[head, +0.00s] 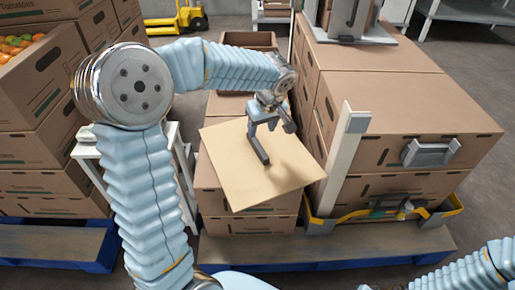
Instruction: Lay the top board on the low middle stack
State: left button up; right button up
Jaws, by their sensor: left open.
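The top board (230,165) is a flat tan sheet lying over the low middle stack (262,225) of brown cartons. It is turned askew to the cartons, with corners sticking out past the stack's front and right sides. Its right corner is close to the white upright post; I cannot tell whether they touch. My left gripper (275,142) is open above the middle of the board, with a dark finger showing against it. Whether the finger touches the board is unclear. My right arm shows at the bottom right, but its gripper is out of view.
A taller carton stack (385,95) stands right of the board, with the white post (344,150) and a yellow strap (360,214) at its front. More cartons with tomatoes (15,45) stand left. A white stand (172,140) is between. An open carton (250,40) lies behind.

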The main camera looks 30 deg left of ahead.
aim_at(258, 145)
pick_arm(q)
jog(key=x, duration=1)
grip_shut()
